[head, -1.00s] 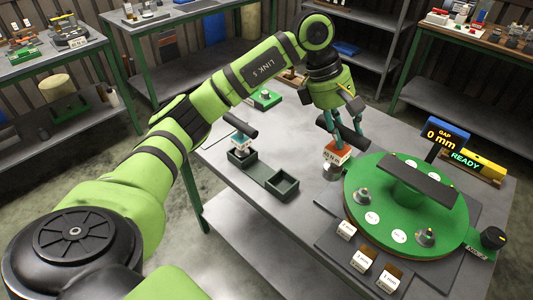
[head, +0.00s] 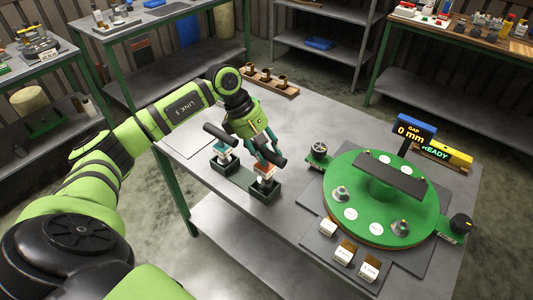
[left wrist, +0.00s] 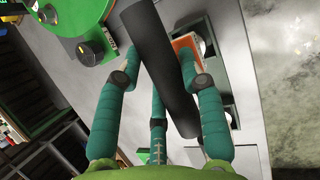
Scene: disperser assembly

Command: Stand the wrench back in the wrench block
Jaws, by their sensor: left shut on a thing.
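In the head view, my left gripper (head: 264,148) is shut on a wrench with a black bar handle (head: 273,158) and an orange-and-white tag body (head: 264,172). It holds the wrench upright at the near right pocket of the dark green wrench block (head: 238,182). I cannot tell whether its lower end is seated or just above the pocket. A second wrench (head: 222,157) with a teal-and-white body stands in the other pocket. In the left wrist view the black handle (left wrist: 155,65) crosses between the fingers, and the orange body (left wrist: 187,45) is partly hidden. My right gripper is not in view.
The green round turntable (head: 350,202) stands right of the block, with a black knob (head: 319,149) at its left edge. White-topped blocks (head: 343,254) lie in front. A wooden rack (head: 272,82) with brass-coloured pieces is at the back. Bare tabletop lies between block and turntable.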

